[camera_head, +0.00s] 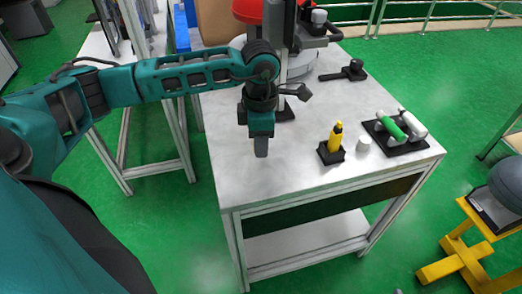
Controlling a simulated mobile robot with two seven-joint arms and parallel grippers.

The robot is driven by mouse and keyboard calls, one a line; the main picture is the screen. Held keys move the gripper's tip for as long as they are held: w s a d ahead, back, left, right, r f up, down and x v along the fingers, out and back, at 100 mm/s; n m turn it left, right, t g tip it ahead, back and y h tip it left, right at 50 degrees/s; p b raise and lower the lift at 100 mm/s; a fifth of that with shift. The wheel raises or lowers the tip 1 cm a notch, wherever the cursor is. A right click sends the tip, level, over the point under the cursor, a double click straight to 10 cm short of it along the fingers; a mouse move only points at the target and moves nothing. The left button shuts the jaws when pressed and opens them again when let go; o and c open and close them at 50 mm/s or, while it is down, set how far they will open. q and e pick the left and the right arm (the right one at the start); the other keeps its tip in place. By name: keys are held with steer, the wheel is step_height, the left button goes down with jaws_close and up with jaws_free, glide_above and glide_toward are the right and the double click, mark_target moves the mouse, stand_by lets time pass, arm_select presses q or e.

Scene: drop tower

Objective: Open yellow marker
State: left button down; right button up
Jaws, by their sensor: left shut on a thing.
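The yellow marker (336,134) stands upright in a square black holder (331,154) on the grey-white table, right of my left gripper. Its narrow tip points up. My left gripper (261,147) points down over the table, well apart from the marker. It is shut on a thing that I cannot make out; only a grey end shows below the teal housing. My right gripper is not in view.
A small white cylinder (363,145) stands right of the marker. A black tray (396,144) with a green-and-white item (390,125) and a grey-white one lies farther right. A black-knobbed tool (353,70) lies behind. The table's front left is clear.

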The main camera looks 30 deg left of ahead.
mark_target(261, 161)
arm_select(q)
step_height(261, 161, down, 3)
steer(key=shift+f, duration=0.15)
steer(key=shift+b, duration=0.3)
steer(key=shift+f, duration=0.2)
steer(key=c, duration=0.8)
jaws_free()
steer(key=shift+r, duration=0.1)
steer(key=shift+c, duration=0.2)
